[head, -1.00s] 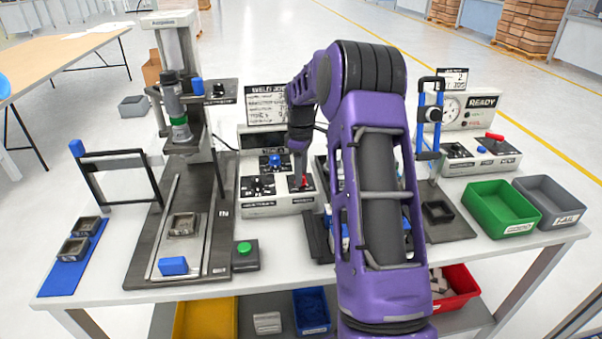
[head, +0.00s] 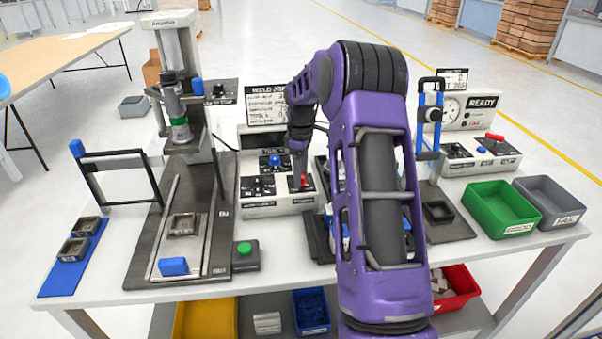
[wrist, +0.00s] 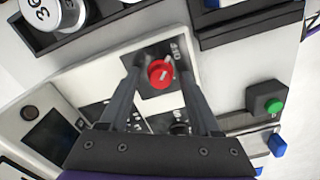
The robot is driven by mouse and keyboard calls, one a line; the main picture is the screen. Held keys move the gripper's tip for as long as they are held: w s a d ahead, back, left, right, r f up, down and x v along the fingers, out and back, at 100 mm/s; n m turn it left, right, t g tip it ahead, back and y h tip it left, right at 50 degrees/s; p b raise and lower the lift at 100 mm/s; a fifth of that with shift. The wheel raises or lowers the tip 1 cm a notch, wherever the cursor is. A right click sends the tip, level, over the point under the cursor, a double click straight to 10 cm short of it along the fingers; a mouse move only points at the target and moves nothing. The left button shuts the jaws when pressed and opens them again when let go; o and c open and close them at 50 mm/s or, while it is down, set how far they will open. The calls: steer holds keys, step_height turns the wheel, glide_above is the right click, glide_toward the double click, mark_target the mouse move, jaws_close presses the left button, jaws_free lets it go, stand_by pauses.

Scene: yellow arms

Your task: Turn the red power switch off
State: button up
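A red rotary switch (head: 304,181) sits on the top of a white control box (head: 270,207) in the middle of the bench. In the wrist view the red switch (wrist: 160,73) is a round knob with a pale pointer bar, on a dark labelled plate. My gripper (head: 299,176) points down at it from above. In the wrist view my gripper (wrist: 161,75) is open, with one finger on each side of the knob. A gap seems to show beside each fingertip, but contact cannot be told for sure.
A blue knob (head: 275,161) and a black-knob panel (head: 258,187) are beside the switch on the same box. A green button (head: 244,249) stands in front. A press (head: 180,80) is to the left. Another red handle (head: 495,136) is on the box at right.

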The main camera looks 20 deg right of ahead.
step_height(320, 180, up, 17)
steer(key=shift+r, duration=0.2)
stand_by(0.4)
stand_by(0.4)
